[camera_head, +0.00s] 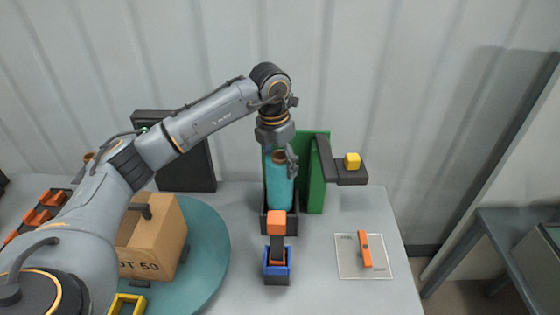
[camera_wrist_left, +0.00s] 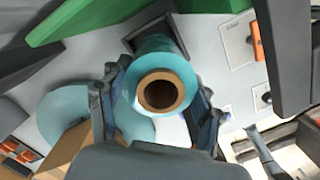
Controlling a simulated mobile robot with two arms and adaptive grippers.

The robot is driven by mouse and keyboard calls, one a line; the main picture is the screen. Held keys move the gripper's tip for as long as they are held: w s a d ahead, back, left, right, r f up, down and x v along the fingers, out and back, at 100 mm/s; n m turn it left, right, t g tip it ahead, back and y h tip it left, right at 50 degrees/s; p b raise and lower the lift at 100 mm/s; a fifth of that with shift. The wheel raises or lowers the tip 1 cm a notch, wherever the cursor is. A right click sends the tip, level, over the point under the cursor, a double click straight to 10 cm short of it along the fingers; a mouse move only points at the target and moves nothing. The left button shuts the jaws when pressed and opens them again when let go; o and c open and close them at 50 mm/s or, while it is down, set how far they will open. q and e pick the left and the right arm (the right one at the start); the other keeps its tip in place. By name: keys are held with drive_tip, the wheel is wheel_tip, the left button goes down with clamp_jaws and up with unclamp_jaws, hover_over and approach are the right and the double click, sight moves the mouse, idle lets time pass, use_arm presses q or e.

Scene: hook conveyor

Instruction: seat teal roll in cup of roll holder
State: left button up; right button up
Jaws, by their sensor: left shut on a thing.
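The teal roll (camera_head: 278,186) stands roughly upright, with a brown core at its top end. In the left wrist view I look down onto the roll (camera_wrist_left: 141,112), with one finger on each side. My left gripper (camera_head: 281,160) is shut on the roll near its top. The dark cup (camera_head: 266,224) of the roll holder is at the roll's lower end, in front of a green panel (camera_head: 316,172). The roll's bottom edge is hidden at the cup, so I cannot tell how deep it sits. My right gripper is not in view.
A blue bin (camera_head: 277,279) with an orange-topped dark piece stands in front of the cup. A cardboard box (camera_head: 152,240) sits on a teal turntable (camera_head: 208,245) to the left. An orange bar (camera_head: 364,249) lies on a marked mat.

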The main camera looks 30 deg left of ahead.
use_arm(q)
drive_tip(key=shift+f+b, duration=0.9)
drive_tip(key=shift+f, duration=0.25)
drive_tip(key=o, duration=1.9)
drive_tip(key=shift+s, duration=0.1)
drive_tip(key=r, duration=0.4)
drive_tip(key=s+r, duration=0.1)
drive_tip(key=r, duration=0.7)
drive_tip(key=shift+s+a, duration=0.15)
drive_tip(key=shift+a, duration=0.1)
